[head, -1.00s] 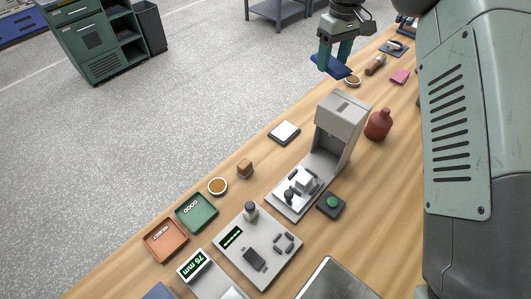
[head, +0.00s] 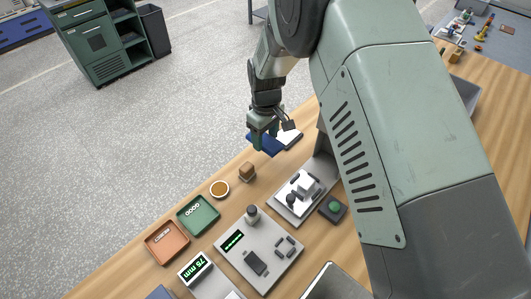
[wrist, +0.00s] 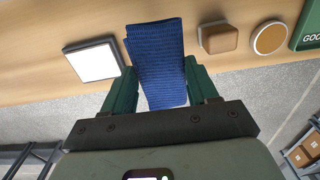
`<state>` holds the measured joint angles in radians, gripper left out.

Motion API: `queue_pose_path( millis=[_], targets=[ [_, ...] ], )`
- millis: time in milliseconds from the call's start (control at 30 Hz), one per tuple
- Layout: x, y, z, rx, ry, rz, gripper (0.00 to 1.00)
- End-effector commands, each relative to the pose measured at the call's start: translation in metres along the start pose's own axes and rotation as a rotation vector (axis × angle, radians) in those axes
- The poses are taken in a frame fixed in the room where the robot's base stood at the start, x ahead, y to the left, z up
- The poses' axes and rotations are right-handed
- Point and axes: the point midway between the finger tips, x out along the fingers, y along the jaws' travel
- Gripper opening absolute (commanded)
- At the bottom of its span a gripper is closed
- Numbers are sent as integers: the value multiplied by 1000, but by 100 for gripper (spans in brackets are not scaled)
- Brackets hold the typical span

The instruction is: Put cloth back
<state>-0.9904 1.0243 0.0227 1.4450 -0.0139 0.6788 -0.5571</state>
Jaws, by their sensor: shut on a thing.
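The cloth is a folded dark blue ribbed piece (wrist: 157,62), held between the two green fingers of my gripper (wrist: 160,88) in the wrist view. In the head view the cloth (head: 262,144) shows at the tips of my gripper (head: 262,130), near the far left edge of the bench. It overlaps the white-topped square pad (head: 292,134) in that view and lies to the left of it. I cannot tell whether the cloth touches the bench. My gripper is shut on the cloth.
A brown block (head: 247,171), a round cork-coloured dish (head: 219,189), a green GOOD tray (head: 198,214) and an orange REJECT tray (head: 166,242) line the bench edge. A grey test stand (head: 300,197) is to the right. My arm covers much of the right side.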

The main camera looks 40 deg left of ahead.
Motion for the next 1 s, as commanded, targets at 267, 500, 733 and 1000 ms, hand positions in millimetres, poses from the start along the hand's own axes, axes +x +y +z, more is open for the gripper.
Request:
queue_pose_path(
  millis=[267, 500, 733, 1000],
  targets=[
    [33, 2, 0, 0, -1, 1, 30],
    [64, 1, 0, 0, -2, -1, 30],
    [68, 2, 0, 0, 1, 1, 30],
    [71, 2, 0, 0, 0, 1, 71]
  ],
)
